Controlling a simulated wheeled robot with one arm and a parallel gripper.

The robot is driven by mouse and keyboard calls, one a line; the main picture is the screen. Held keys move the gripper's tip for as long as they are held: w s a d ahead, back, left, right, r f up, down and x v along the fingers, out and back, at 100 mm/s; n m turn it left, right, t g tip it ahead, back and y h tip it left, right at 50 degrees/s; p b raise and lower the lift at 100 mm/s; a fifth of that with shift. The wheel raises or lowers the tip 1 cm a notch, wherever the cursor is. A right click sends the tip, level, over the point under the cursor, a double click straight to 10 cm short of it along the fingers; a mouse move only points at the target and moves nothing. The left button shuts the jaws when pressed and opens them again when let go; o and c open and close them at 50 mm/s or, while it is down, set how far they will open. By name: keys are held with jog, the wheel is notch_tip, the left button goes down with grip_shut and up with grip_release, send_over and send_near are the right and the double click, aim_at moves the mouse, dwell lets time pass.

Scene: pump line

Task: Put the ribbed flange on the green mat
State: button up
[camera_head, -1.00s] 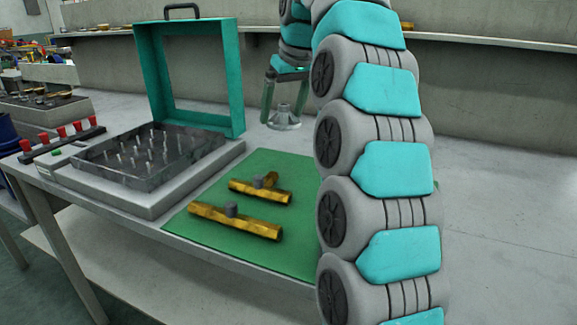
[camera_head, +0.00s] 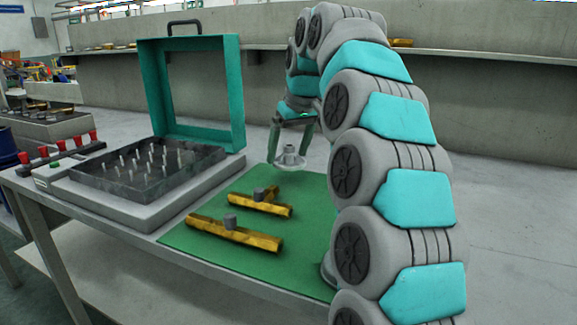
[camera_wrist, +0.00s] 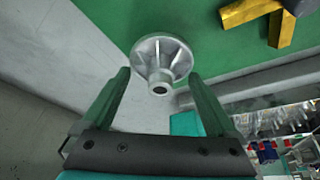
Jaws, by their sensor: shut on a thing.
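The ribbed flange (camera_head: 290,159) is a grey metal disc with ribs and a central hub. My gripper (camera_head: 290,148) is shut on it and holds it near the far edge of the green mat (camera_head: 200,240). In the wrist view the flange (camera_wrist: 163,57) sits at the tips of my two fingers, with its hub towards the camera. There it overlaps the border between the mat (camera_wrist: 210,45) and the pale table. The gap between flange and mat is hard to judge, but it looks raised. My arm hides the mat's right part.
Two brass pipe fittings with grey stubs, a nearer one (camera_head: 232,235) and a farther one (camera_head: 262,205), lie on the mat. A tester with a pin tray (camera_head: 125,190) and an upright teal frame (camera_head: 240,100) stands left. The mat is clear behind the fittings.

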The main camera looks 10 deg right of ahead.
aim_at(293, 148)
jog(key=shift+f, duration=1.85)
jog(key=shift+f, duration=0.15)
jog(key=o, duration=1.2)
jog(key=shift+s+r, duration=0.1)
jog(key=shift+r, duration=0.55)
jog(key=v, duration=0.8)
jog(key=shift+s+r, duration=0.1)
jog(key=shift+r, duration=0.15)
jog(key=shift+p+v, duration=0.9)
jog(key=shift+v, duration=0.4)
jog(key=shift+s+f, duration=0.1)
